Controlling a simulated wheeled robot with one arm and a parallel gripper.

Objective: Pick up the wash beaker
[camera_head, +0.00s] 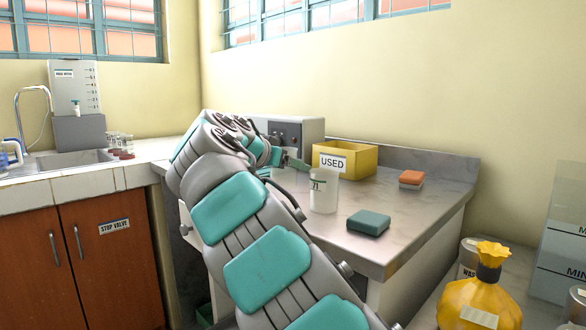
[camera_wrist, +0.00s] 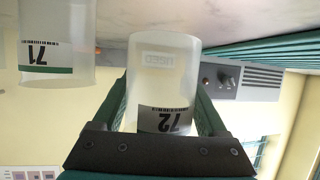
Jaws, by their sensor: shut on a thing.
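A translucent beaker labelled 72 (camera_wrist: 160,75) sits between the two fingers of my gripper (camera_wrist: 163,98), which is shut on it. In the head view my gripper (camera_head: 294,163) is at the back of the counter, and beaker 72 (camera_head: 284,177) shows only in part behind my arm and another beaker. That other beaker, labelled 71 (camera_head: 323,194), stands on the counter nearer the camera; it also shows at the left of the wrist view (camera_wrist: 55,45), apart from my gripper. I cannot tell whether beaker 72 touches the counter.
A yellow bin marked USED (camera_head: 357,160) and a grey device (camera_head: 300,131) stand behind. A green block (camera_head: 368,222) and stacked sponge-like blocks (camera_head: 411,179) lie to the right. A yellow bag (camera_head: 482,300) and a container whose label begins WAS (camera_head: 466,262) are at lower right.

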